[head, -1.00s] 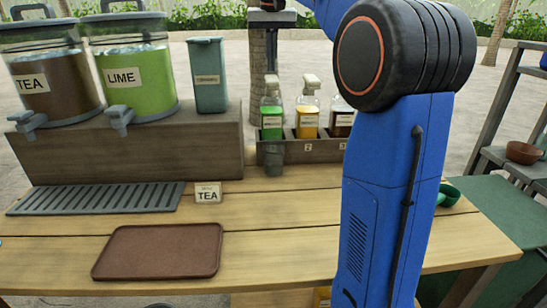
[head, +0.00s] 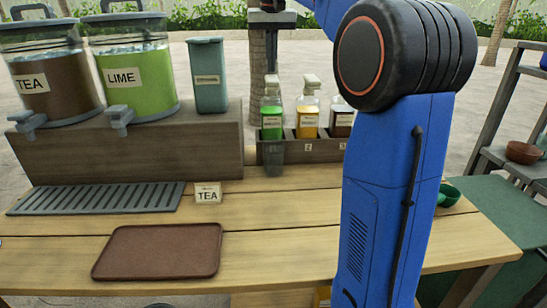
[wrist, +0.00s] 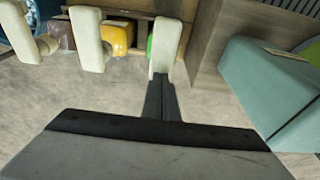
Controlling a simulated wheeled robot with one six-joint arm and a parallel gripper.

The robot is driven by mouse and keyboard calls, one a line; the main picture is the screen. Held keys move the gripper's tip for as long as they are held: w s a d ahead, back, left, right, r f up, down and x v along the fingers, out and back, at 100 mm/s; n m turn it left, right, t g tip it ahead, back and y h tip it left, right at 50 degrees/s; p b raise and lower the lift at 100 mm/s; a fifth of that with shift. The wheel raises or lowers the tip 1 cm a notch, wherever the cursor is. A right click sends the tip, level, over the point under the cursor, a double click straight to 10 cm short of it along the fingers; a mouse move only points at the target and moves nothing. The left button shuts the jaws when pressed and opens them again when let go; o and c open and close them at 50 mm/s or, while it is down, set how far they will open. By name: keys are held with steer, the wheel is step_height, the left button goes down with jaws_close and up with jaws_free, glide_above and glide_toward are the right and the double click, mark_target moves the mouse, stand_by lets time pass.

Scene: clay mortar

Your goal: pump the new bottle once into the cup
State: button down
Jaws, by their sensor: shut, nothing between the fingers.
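Three pump bottles with pale pump heads stand in a wooden rack in the head view: a green one (head: 271,122), a yellow one (head: 308,118) and a brown one (head: 341,120), the last partly behind my arm. Which is new cannot be told. A grey see-through cup (head: 273,158) stands on the table in front of the green bottle. In the wrist view my gripper (wrist: 160,78) is shut and empty, its fingertips at the green bottle's pump head (wrist: 165,42). They overlap it in the picture; contact is unclear. The cup is hidden in the wrist view.
Tea (head: 50,85) and lime (head: 133,80) dispensers and a teal bin (head: 209,75) stand on a wooden riser (head: 135,155) left of the rack. A slatted grey mat (head: 95,198), a TEA sign (head: 208,193) and a brown tray (head: 158,252) lie in front.

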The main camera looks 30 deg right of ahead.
steer(key=shift+f, duration=0.3)
steer(key=shift+f, duration=1.05)
steer(key=shift+r, duration=1.4)
step_height(320, 180, up, 6)
stand_by(0.4)
stand_by(0.4)
